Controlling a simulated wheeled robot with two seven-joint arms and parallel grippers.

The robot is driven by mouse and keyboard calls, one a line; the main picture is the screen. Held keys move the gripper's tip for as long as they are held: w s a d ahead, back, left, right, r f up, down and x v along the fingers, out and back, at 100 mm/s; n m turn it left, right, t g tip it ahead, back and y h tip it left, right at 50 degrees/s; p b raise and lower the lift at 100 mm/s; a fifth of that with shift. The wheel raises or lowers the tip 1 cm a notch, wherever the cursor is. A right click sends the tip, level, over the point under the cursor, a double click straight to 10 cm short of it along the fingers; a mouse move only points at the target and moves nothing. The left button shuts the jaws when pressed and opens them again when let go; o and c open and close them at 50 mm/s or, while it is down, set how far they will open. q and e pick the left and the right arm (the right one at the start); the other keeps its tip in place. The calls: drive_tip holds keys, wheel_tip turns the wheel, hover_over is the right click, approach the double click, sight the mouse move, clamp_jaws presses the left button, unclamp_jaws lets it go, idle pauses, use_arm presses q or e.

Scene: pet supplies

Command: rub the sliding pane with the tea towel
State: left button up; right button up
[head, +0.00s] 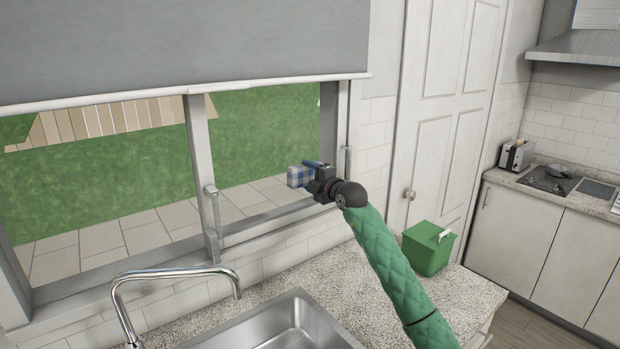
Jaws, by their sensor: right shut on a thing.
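The window's sliding pane (262,145) is the right-hand glass section, with grass and paving showing through it. My right gripper (310,177) is shut on a blue and white checked tea towel (298,176). The towel is bunched at the fingertips, in front of the lower right part of the pane, near the right frame post. I cannot tell whether the towel touches the glass. My left gripper is not in view.
A grey blind (180,45) covers the window's top. Below are a steel sink (290,330), a curved tap (170,273) and a speckled counter (345,285). A green bin (428,250) stands on the counter's right end. A toaster (516,156) sits farther right.

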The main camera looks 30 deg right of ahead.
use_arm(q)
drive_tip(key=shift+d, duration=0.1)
use_arm(e)
drive_tip(key=shift+d+f+b, duration=0.1)
drive_tip(key=shift+d+b, duration=0.2)
drive_tip(key=shift+d, duration=0.55)
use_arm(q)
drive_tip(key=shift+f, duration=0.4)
use_arm(e)
drive_tip(key=shift+d, duration=1.25)
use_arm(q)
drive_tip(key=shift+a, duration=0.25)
use_arm(e)
drive_tip(key=shift+w, duration=0.1)
drive_tip(key=shift+a, duration=0.1)
drive_tip(key=shift+a+p, duration=0.95)
drive_tip(key=shift+a, duration=0.5)
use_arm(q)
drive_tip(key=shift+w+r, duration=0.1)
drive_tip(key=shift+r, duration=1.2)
use_arm(e)
drive_tip(key=shift+a, duration=0.55)
